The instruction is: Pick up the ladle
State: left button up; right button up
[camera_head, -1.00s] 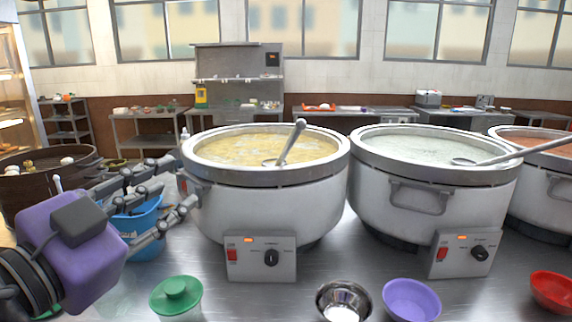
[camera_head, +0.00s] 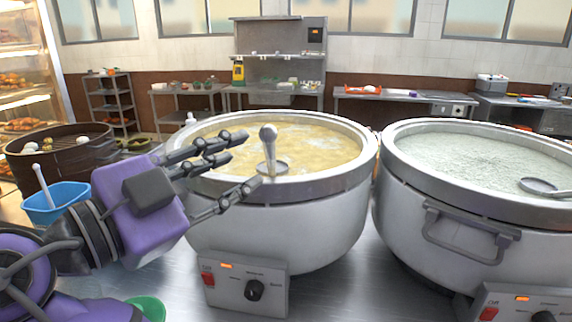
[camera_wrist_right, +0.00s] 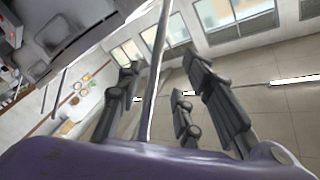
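A metal ladle (camera_head: 268,145) stands in the left stockpot (camera_head: 290,212), its handle rising steeply above the yellowish congee (camera_head: 310,143). A second ladle (camera_head: 540,186) lies in the right stockpot (camera_head: 410,200).
A dark round steamer (camera_head: 30,170) and a blue container (camera_head: 55,205) are at the left. Control boxes (camera_head: 245,286) stick out from the pots. Shelves and counters line the back wall.

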aim_at(271, 163)
jog(key=p+x, duration=0.1)
jog(key=x, duration=0.6)
jog(key=shift+d+f, duration=0.2)
jog(key=shift+d, duration=0.05)
grip_shut()
